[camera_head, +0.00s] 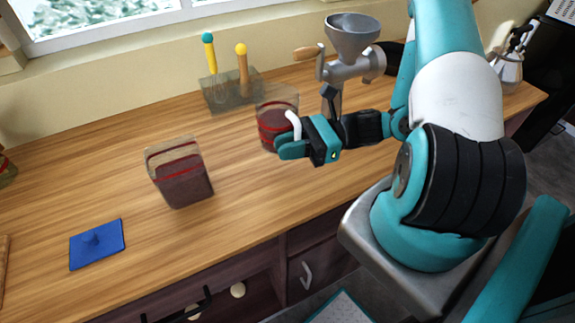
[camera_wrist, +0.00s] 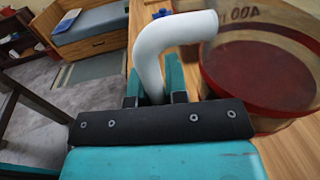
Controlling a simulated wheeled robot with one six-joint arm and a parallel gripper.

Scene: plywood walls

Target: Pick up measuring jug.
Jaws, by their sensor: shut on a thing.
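The measuring jug (camera_head: 274,128) is a clear vessel with red bands, dark red contents and a white handle. It is upright near the middle of the wooden counter. My gripper (camera_head: 292,148) is shut on its white handle, to the right of the jug body. In the wrist view, the white handle (camera_wrist: 150,62) rises from between the fingers (camera_wrist: 155,95), and the jug body (camera_wrist: 262,72) with printed markings fills the right side. I cannot tell whether the jug's base touches the counter.
A metal grinder (camera_head: 345,62) stands close behind my gripper. A holder (camera_head: 230,92) with teal and yellow handled tools stands behind the jug. A clear square container (camera_head: 180,178) with dark contents and a blue lid (camera_head: 97,245) sit to the left. A metal pot (camera_head: 508,70) stands far right.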

